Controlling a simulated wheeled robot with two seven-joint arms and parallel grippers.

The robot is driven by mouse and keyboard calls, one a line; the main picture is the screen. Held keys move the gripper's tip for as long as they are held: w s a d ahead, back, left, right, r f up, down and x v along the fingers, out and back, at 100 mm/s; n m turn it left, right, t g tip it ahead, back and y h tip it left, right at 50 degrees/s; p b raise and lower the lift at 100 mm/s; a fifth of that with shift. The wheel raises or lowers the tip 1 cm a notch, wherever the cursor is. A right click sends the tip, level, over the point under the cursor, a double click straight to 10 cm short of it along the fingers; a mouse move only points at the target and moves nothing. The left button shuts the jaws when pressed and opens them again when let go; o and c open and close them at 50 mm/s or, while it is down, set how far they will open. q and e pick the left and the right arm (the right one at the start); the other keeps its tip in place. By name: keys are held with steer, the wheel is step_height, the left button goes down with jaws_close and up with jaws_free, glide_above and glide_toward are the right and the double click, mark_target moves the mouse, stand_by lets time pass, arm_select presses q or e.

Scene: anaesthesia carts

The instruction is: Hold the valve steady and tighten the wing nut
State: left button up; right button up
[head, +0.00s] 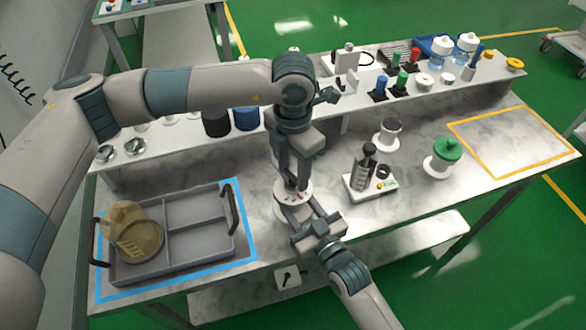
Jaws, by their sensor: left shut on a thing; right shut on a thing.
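The valve (282,207) stands on the worktop near the front edge, in the middle of the head view. It shows as a pale round body with a little red on top, mostly covered by my grippers. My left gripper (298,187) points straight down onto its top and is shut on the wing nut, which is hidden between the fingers. My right gripper (294,212) reaches in from the front right, low at the valve's side, and is shut on the valve. The exact finger contacts are too small to see.
A grey divided tray (205,253) holding an amber mask-like piece (134,232) lies left, inside a blue outline. The yellow-outlined area (500,170) is empty. A crowded shelf runs behind.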

mark_target(293, 174)
arm_select(q)
steer(key=m, duration=0.7)
arm_select(e)
steer(key=shift+d, duration=0.1)
arm_select(q)
steer(key=m, duration=0.6)
steer(key=shift+w+m, duration=0.1)
steer(key=shift+m, duration=0.3)
steer(key=m, duration=0.4)
steer(key=shift+r+m, duration=0.1)
steer(key=shift+m, duration=2)
steer(key=o, duration=1)
steer(key=shift+o, duration=0.2)
step_height(293, 174, up, 12)
